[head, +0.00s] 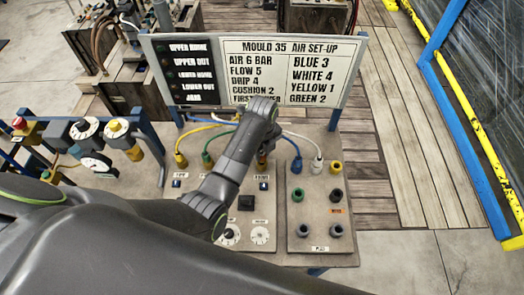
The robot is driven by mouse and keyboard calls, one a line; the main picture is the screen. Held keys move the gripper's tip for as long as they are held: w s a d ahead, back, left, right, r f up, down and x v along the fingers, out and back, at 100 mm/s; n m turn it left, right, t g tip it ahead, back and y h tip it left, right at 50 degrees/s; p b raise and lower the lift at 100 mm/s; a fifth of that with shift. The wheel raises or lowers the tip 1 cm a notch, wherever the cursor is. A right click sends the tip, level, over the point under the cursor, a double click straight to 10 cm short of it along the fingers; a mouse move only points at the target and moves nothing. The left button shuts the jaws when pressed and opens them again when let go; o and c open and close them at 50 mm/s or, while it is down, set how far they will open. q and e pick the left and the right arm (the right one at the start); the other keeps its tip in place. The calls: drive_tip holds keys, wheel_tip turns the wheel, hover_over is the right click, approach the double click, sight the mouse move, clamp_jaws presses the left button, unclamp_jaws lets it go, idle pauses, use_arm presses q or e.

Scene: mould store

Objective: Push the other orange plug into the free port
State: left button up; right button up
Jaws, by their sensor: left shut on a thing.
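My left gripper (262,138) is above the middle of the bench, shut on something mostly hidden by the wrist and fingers. A small orange-brown piece (262,158), which looks like an orange plug, shows just below it. Most of that plug is hidden. The port panel (318,246) lies to the right of the gripper. It carries a yellow port (335,168), a green port (297,195), a dark port (337,195) above a small orange label, and two grey ports (302,230) lower down. I cannot tell which port is free. My right gripper is not in view.
Yellow (181,160), green (207,159), blue (297,164) and white (317,165) plugs on hoses stand along the bench. The set-up sign (290,72) rises behind. Gauges and valves (85,128) stand at left. Dials (260,235) sit left of the port panel.

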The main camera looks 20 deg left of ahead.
use_arm(q)
drive_tip(key=shift+f, duration=1.15)
clamp_jaws()
idle(1.1)
drive_tip(key=o, duration=1.5)
unclamp_jaws()
drive_tip(key=shift+c, duration=0.2)
drive_tip(key=shift+r, duration=0.1)
drive_tip(key=shift+r, duration=3.7)
